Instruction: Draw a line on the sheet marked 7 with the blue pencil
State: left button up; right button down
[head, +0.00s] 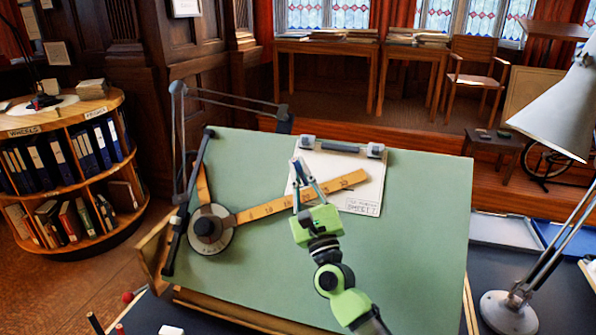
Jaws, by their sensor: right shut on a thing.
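A white sheet (371,187) lies on the green drafting board (420,245). Its title block (362,207) has small lettering, and I cannot read the number for sure. My right gripper (302,172) is over the left part of the sheet, shut on a slim bluish thing that looks like the blue pencil (298,162). The fingers hide most of the pencil, and I cannot tell whether its tip touches the paper. No drawn line can be made out. My left gripper is not in view.
A drafting machine's wooden rule (260,211) lies across the sheet and passes by my right gripper. Its round head (210,229) is at the left. A grey bar (342,146) lies along the sheet's top. A lamp (510,310) stands right of the board.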

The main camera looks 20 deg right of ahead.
jog(key=shift+d, duration=0.3)
jog(key=shift+s+d+r, duration=0.1)
jog(key=shift+d+r, duration=0.05)
jog(key=shift+d, duration=0.05)
jog(key=shift+d, duration=0.2)
dwell(0.5)
jog(key=shift+s+d+r, duration=0.1)
jog(key=shift+d+r, duration=0.05)
jog(key=shift+d, duration=0.1)
jog(key=shift+d+r, duration=0.1)
jog(key=shift+d, duration=0.05)
dwell(0.3)
jog(key=shift+s+d+r, duration=0.1)
jog(key=shift+s+d, duration=0.05)
jog(key=shift+d, duration=0.15)
jog(key=s+d+r, duration=0.1)
jog(key=d+r, duration=0.1)
jog(key=d, duration=0.3)
jog(key=shift+s+d+b, duration=0.2)
jog(key=shift+d+b, duration=0.2)
dwell(4.3)
jog(key=shift+s+d+r, duration=0.1)
jog(key=shift+d+r, duration=0.15)
jog(key=shift+d, duration=0.05)
